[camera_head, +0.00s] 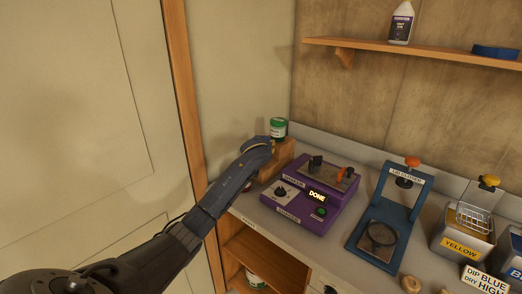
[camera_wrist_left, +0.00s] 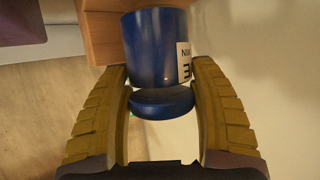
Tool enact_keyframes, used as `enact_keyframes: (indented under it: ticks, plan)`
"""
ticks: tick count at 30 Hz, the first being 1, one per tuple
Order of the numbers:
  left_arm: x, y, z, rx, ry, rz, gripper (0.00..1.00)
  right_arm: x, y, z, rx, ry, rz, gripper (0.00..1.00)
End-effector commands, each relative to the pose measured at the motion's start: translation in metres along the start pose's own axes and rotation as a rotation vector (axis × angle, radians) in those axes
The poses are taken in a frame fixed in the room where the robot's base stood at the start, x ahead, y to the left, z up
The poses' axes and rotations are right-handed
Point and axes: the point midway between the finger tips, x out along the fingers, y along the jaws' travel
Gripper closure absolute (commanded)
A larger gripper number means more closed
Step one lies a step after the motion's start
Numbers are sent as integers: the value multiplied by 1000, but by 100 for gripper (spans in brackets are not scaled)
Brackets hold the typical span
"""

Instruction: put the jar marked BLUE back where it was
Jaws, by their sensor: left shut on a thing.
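My left gripper (camera_head: 266,150) reaches in from the left to the wooden block (camera_head: 284,157) beside the purple shaker. In the left wrist view its two yellow pads (camera_wrist_left: 160,70) are shut on a blue jar (camera_wrist_left: 155,45) with a blue lid (camera_wrist_left: 161,104). Part of a white label with a large letter E shows on the jar's side. Orange-brown wood (camera_wrist_left: 104,35) shows right behind the jar; I cannot tell whether they touch. The head view hides this jar behind the gripper. My right gripper is not in view.
A green jar (camera_head: 278,128) stands on the wooden block, close to my gripper. The purple shaker (camera_head: 309,196) reads DONE. A blue press (camera_head: 390,220) and a yellow-labelled bin (camera_head: 464,238) stand further right. Another jar (camera_head: 255,280) sits in the cupboard below.

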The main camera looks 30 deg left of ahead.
Motion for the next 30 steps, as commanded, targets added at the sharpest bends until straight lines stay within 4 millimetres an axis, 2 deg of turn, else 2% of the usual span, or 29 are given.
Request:
enact_keyframes:
  ticks: [4,17,18,23,30]
  plan:
    - [6,-1,15,2,1,-2,82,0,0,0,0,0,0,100]
    - [8,0,19,-1,1,1,82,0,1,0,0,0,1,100]
    - [8,0,20,0,0,1,33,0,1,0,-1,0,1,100]
    - [8,0,20,0,0,0,14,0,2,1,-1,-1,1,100]
    - [8,0,19,1,0,0,14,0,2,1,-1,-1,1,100]
